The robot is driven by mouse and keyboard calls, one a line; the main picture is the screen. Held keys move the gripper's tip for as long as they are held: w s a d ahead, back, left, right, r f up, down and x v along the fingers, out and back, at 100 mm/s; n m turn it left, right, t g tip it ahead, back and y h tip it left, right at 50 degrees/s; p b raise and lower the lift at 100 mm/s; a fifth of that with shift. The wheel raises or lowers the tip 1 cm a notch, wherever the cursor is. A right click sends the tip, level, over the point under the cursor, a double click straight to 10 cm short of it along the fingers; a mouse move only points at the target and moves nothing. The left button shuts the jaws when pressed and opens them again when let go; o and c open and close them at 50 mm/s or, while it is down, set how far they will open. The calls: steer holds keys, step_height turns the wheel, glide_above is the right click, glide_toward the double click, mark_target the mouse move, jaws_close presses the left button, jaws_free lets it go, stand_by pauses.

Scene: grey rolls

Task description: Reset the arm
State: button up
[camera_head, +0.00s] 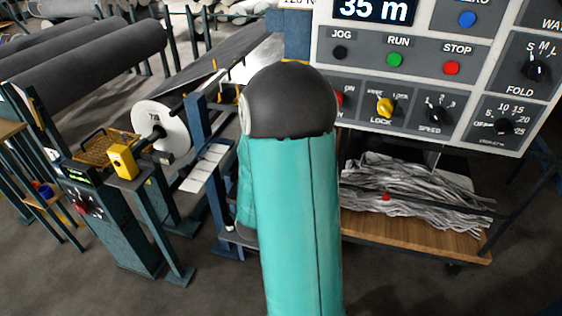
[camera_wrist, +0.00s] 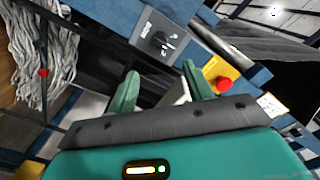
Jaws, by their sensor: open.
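My arm stands upright in the middle of the head view, a teal link with a black rounded joint, and hides part of the scene behind it. My gripper cannot be made out in the head view. In the wrist view my gripper (camera_wrist: 160,88) shows two green fingers apart, with no object held between them. Past the fingers are a blue frame with a dark knob (camera_wrist: 158,42) and a red button on a yellow box (camera_wrist: 222,84). I cannot tell how far the fingers are from them.
A control panel (camera_head: 420,75) with buttons and knobs fills the upper right. Below it, grey strands (camera_head: 400,190) lie on a wooden shelf (camera_head: 430,240). At left are a grey roll (camera_head: 90,60), a white reel (camera_head: 160,127) and a machine post (camera_head: 115,230). Dark floor shows at lower left.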

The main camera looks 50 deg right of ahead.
stand_by(0.5)
steer(key=w+a+r+n+t+y, duration=0.2)
steer(key=w+a+r+n+y, duration=0.15)
steer(key=a, duration=0.35)
steer(key=w+a+r+n+t+y, duration=0.1)
steer(key=w+a+r+n+y, duration=0.1)
steer(key=w+a+n+y, duration=0.3)
steer(key=w+a+r+n+t+y, duration=0.1)
steer(key=a+r+n+t+y, duration=0.15)
steer(key=a, duration=0.55)
steer(key=s+a+r+n+g+y, duration=0.1)
steer(key=s+a+n+y, duration=0.15)
steer(key=a, duration=0.25)
steer(key=s+a+r+n+g+y, duration=0.2)
steer(key=a+n, duration=0.1)
steer(key=a, duration=0.2)
steer(key=s+a+r+n+g, duration=0.1)
steer(key=s+a+n+g, duration=0.1)
steer(key=s, duration=0.5)
steer(key=s+a+r+n+g+y, duration=0.1)
steer(key=s+a+n+g, duration=0.1)
steer(key=s, duration=0.4)
steer(key=shift+s+a+n, duration=0.35)
steer(key=shift+a+n, duration=0.2)
steer(key=shift+n, duration=0.4)
